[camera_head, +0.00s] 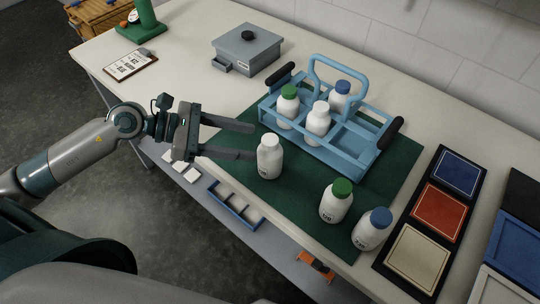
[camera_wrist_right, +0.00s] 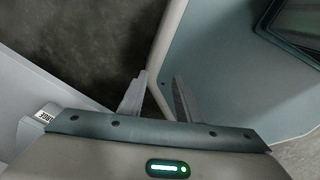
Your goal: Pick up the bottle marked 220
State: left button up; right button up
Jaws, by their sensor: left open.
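Three white bottles stand on the dark green mat (camera_head: 300,205) in the head view: a white-capped bottle (camera_head: 269,160), a green-capped bottle (camera_head: 335,206) and a blue-capped bottle (camera_head: 368,235). Their printed numbers are too small to read surely, so I cannot tell which is marked 220. A light blue carrier (camera_head: 345,158) holds a green-capped bottle (camera_head: 287,108), a white-capped bottle (camera_head: 317,122) and a blue-capped bottle (camera_head: 339,97). My left gripper (camera_head: 252,141) is open and empty, its fingertips just left of the white-capped bottle on the mat. My right gripper (camera_wrist_right: 160,75) is open and empty, away from the bottles.
A grey box (camera_head: 247,50) with a black knob stands at the back, beside a clipboard (camera_head: 130,64). At right, a black panel (camera_head: 400,225) bears blue, red and cream squares. A blue tray (camera_head: 236,206) lies on the lower shelf.

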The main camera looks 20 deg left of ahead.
aim_at(265, 139)
pick_arm(q)
jog(key=shift+x, duration=0.95)
pick_arm(e)
jog(key=shift+d+r, duration=0.35)
jog(key=shift+r, duration=0.15)
jog(key=shift+d, duration=0.15)
pick_arm(q)
jog(key=shift+w+p, duration=0.1)
jog(key=shift+p, duration=0.3)
pick_arm(e)
jog(key=shift+r, duration=0.15)
pick_arm(q)
jog(key=p+x, duration=0.1)
jog(key=x, duration=0.1)
jog(key=p+x, duration=0.1)
jog(key=p, duration=0.1)
jog(key=shift+w+d+r, duration=0.1)
jog(key=shift+w+d, duration=0.2)
jog(key=shift+w, duration=0.1)
jog(key=shift+w+d+f, duration=0.2)
jog(key=shift+d+f, duration=0.15)
jog(key=shift+d, duration=0.15)
jog(key=shift+f, duration=0.1)
pick_arm(e)
jog(key=r, duration=0.3)
jog(key=shift+a+r, duration=0.25)
